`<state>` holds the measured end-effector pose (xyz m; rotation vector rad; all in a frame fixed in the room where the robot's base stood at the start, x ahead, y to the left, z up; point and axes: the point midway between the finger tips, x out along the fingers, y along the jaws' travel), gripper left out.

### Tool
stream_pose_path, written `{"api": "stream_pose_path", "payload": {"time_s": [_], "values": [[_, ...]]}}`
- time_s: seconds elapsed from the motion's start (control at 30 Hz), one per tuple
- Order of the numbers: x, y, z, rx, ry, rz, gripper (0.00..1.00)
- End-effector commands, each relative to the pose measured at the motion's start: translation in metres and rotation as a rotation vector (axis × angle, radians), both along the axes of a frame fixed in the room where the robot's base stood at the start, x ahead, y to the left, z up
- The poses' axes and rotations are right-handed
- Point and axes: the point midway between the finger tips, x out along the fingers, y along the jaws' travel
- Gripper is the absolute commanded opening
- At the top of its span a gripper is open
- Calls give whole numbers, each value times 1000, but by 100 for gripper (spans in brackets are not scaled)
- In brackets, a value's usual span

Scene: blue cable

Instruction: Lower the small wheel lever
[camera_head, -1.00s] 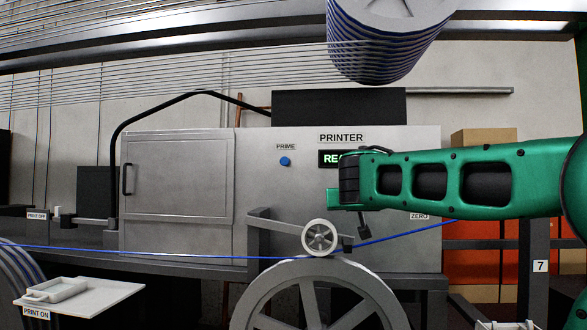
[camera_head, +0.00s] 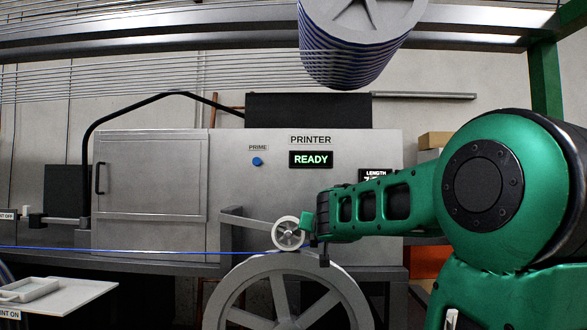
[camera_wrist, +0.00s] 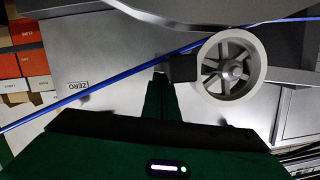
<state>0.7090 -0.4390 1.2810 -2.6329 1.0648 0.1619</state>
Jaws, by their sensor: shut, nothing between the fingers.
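The small wheel (camera_head: 288,233), pale grey with spokes, sits at the end of a grey lever arm (camera_head: 248,221), just above the large spoked wheel (camera_head: 243,283). In the wrist view the small wheel (camera_wrist: 257,67) is right of centre, with a dark block (camera_wrist: 183,68) at its left side. The blue cable (camera_head: 130,249) runs to the wheels in the head view; in the wrist view the cable (camera_wrist: 90,88) passes behind the block. My gripper (camera_wrist: 160,92) is shut and empty, its tips close to the block; whether they touch is unclear.
The grey printer (camera_head: 240,180) stands behind, its display (camera_head: 311,159) reading READY. A white tray (camera_head: 75,297) is at lower left. A cable spool (camera_head: 355,50) hangs above. Boxes (camera_wrist: 20,60) show at left in the wrist view.

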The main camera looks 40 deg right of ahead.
Motion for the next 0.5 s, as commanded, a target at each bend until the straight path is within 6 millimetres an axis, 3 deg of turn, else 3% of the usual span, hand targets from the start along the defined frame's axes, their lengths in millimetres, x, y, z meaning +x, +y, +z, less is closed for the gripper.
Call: {"api": "stream_pose_path", "payload": {"time_s": [0.03,0.23,0.37,0.5], "values": [[2,5,-19,21,35,8,0],[3,5,-19,20,37,10,0],[3,5,-14,18,33,11,0],[3,4,3,13,24,11,0]]}}
